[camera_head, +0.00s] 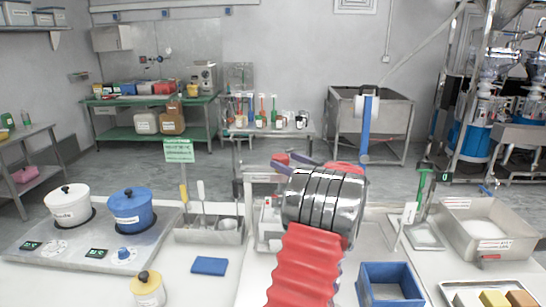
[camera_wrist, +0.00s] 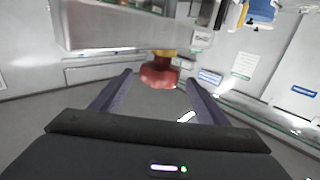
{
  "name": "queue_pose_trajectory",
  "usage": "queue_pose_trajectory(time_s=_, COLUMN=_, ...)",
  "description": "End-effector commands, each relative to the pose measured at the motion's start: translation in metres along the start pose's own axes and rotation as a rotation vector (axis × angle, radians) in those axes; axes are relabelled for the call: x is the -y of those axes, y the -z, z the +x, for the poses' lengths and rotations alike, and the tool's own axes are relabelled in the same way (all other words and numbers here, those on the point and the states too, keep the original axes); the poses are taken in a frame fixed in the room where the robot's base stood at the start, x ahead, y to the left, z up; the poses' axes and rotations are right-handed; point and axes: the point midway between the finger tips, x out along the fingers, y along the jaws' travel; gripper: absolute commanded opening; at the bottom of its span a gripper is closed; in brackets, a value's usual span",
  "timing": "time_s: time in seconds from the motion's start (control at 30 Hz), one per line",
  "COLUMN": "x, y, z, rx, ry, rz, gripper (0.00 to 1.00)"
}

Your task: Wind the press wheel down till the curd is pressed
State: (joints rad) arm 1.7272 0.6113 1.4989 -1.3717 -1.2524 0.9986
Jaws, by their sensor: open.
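A red wheel-like knob (camera_wrist: 158,74) on a short yellow stem shows in the wrist view, beneath a grey metal body (camera_wrist: 115,27) in the picture. My gripper (camera_wrist: 160,79) is open, with its two dark fingers to the left and right of the knob in the picture. I see no contact, and cannot tell how far beyond the fingertips the knob is. In the head view my arm covers most of the work spot; a red part (camera_head: 343,167) shows just behind it, and I cannot tell if it is the wheel. The curd cannot be made out.
On the counter stand a white pot (camera_head: 67,204), a blue pot (camera_head: 130,209), a yellow-lidded jar (camera_head: 147,288), a blue sponge (camera_head: 209,266) and a blue bin (camera_head: 391,286). A metal basin (camera_head: 490,226) is at the right. Some counter left of my arm is bare.

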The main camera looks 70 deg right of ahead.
Motion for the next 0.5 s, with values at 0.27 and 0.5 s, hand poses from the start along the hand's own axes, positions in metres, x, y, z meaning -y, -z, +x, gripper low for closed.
queue_pose_trajectory(time_s=0.27, x=0.001, y=-0.001, z=0.045, rx=0.0, ry=0.003, rz=0.001, gripper=0.69)
queue_pose_trajectory(time_s=0.5, x=0.001, y=0.0, z=0.071, rx=0.0, ry=0.002, rz=0.0, gripper=0.69)
